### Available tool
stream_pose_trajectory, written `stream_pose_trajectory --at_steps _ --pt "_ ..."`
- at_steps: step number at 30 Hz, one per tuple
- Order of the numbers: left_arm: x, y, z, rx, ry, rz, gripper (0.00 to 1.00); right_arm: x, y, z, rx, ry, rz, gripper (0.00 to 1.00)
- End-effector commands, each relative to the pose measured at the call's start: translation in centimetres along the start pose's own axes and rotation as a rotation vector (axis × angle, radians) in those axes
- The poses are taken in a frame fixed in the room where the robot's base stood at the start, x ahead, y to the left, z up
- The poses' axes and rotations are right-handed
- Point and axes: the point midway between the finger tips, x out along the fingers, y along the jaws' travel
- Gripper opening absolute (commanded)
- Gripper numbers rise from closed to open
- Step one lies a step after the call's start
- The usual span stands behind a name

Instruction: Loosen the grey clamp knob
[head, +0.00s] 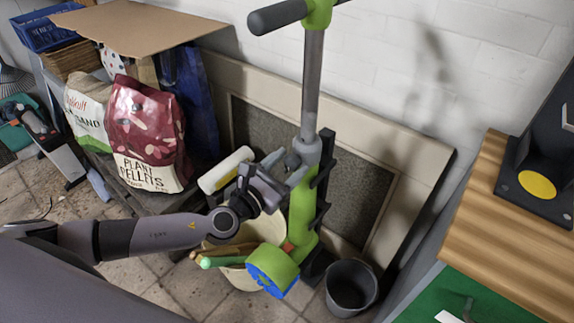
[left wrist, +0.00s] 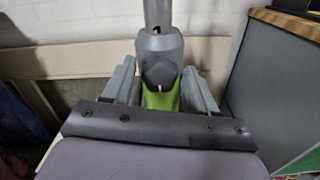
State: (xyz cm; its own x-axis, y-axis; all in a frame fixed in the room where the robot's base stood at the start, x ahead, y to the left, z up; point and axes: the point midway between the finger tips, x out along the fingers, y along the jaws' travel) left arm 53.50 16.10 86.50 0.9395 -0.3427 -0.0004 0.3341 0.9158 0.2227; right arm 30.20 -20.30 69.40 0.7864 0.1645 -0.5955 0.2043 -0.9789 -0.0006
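A green stand (head: 302,205) with a grey metal tube (head: 312,85) stands upright against the wall. A grey clamp collar (head: 308,150) joins the tube to the green part; the clamp knob (head: 293,160) appears as a small grey piece at its left side. My left gripper (head: 285,168) reaches in from the left, close to the collar. In the left wrist view, its two grey fingers (left wrist: 160,88) are apart, one on each side of the lower grey clamp part (left wrist: 161,72). Contact with it cannot be made out. My right gripper is not in view.
A bucket (head: 350,288) stands on the floor right of the stand. A cream bin (head: 240,275) with tools is below my left arm. A red pellets bag (head: 146,135) stands at left. A wooden bench top (head: 500,235) bounds the right.

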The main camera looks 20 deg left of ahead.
Motion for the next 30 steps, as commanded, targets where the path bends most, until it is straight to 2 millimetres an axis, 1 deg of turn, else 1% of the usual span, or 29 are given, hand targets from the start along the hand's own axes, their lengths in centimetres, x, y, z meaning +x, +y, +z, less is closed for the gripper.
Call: stream_pose_trajectory --at_steps 1,2,3,4,11,17,23,30 --pt "0.0 0.0 0.0 0.0 0.0 0.0 0.39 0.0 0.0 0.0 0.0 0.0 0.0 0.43" --pt "0.0 0.0 0.0 0.0 0.0 0.0 0.29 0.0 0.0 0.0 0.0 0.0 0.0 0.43" --pt "0.0 0.0 0.0 0.0 0.0 0.0 0.16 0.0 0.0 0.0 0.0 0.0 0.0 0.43" --pt "0.0 0.0 0.0 0.0 0.0 0.0 0.09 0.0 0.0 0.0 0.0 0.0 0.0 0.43" --pt "-0.1 0.0 -0.1 -0.011 0.0 0.0 0.09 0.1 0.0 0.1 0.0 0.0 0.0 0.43" --pt "-0.1 -0.1 -0.2 -0.076 0.001 0.0 0.09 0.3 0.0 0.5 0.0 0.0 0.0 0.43" --pt "-0.1 0.0 -0.2 -0.213 0.0 0.002 0.09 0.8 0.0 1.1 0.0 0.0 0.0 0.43" --pt "-0.1 0.0 -0.2 -0.437 0.0 0.003 0.09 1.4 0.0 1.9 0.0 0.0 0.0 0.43"
